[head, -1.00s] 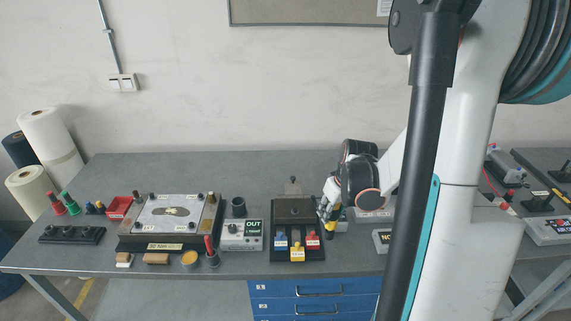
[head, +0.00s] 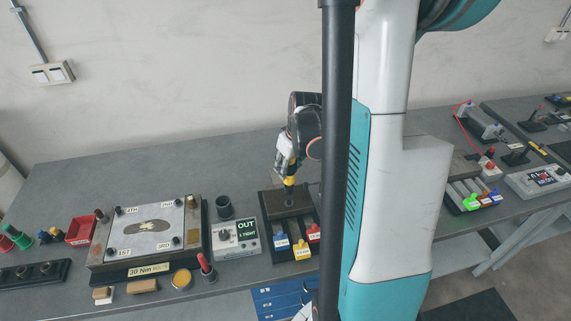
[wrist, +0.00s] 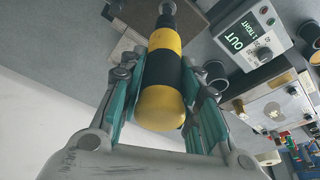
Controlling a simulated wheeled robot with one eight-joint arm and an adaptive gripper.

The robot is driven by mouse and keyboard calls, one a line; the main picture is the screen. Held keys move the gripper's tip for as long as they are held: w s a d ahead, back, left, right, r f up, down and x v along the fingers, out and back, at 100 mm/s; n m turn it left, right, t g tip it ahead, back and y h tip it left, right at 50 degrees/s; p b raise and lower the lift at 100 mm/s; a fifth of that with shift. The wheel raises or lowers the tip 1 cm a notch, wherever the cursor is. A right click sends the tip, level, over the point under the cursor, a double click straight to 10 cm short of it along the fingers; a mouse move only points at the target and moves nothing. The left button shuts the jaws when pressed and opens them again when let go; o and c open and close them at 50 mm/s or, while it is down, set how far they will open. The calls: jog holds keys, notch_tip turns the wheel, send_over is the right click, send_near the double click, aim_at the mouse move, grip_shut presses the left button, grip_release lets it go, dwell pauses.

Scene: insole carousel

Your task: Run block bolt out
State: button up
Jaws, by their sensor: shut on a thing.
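My gripper (head: 290,172) is shut on a yellow and black driver tool, which shows large between the fingers in the wrist view (wrist: 162,95). In the head view the tool hangs roughly upright over the dark block (head: 286,204) on its black stand.
Blue (head: 281,242), yellow (head: 300,248) and red (head: 313,234) tagged pieces sit at the block stand's front. A plate fixture (head: 150,240) with an insole shape and a dark cup (head: 223,208) stand to the left. My arm hides the table right of the block.

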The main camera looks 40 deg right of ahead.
aim_at(287, 179)
jog(key=shift+f+b, duration=2.3)
jog(key=shift+b, duration=0.1)
jog(key=shift+f+b, duration=0.65)
jog(key=shift+b, duration=0.15)
dwell(1.1)
jog(key=shift+r, duration=0.4)
dwell(1.1)
jog(key=shift+r+p, duration=2.15)
jog(key=shift+r, duration=0.55)
